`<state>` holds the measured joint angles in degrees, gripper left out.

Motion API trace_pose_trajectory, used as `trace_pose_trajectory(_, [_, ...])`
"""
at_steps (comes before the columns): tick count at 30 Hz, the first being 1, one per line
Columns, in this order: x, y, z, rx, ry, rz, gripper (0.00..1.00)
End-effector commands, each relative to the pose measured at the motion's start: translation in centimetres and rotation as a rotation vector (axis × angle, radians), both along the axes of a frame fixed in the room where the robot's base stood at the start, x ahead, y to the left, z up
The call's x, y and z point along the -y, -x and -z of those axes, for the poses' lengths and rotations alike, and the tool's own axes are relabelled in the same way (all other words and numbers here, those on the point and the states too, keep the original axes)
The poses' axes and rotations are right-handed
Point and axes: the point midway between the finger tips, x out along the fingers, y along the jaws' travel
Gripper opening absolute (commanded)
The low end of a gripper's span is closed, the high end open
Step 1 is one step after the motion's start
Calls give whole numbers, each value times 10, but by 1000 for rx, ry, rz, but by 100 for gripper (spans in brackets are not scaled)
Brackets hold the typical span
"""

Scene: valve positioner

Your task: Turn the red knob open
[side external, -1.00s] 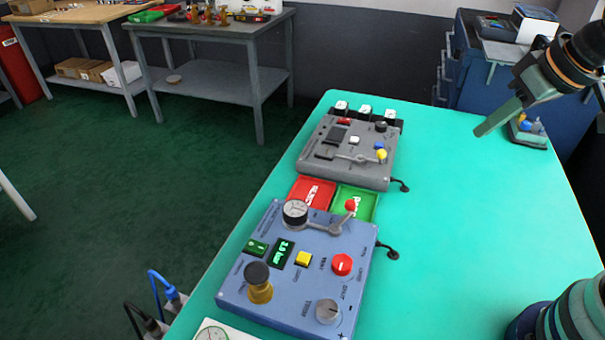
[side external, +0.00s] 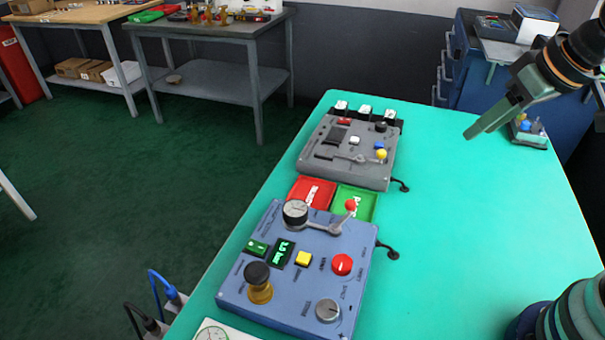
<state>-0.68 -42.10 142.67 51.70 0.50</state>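A red knob (side external: 342,264) with a pale mark on it sits on the right part of the blue valve panel (side external: 239,290). A lever with a small red ball tip (side external: 350,205) stands at the panel's far edge. My gripper (side external: 470,135) hangs over the table at the upper right, well apart from the knob and touching nothing. Its fingers show as one narrow bar, so I cannot tell whether they are open or shut.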

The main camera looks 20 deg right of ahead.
Motion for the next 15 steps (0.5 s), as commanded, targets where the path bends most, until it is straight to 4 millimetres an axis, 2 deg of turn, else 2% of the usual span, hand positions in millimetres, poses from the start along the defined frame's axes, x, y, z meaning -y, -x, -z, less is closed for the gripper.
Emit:
trace_pose_trajectory(1, [-6, -2, 1, -16, -4, -11, 69])
trace_pose_trajectory(2, [-11, -4, 2, -28, -8, -18, 74])
trace_pose_trajectory(5, [-35, -13, 5, -87, -26, -48, 74])
trace_pose_trajectory(9, [-82, -24, 16, -194, -38, -96, 74])
trace_pose_trajectory(15, [-154, -27, 42, -340, -18, -151, 74])
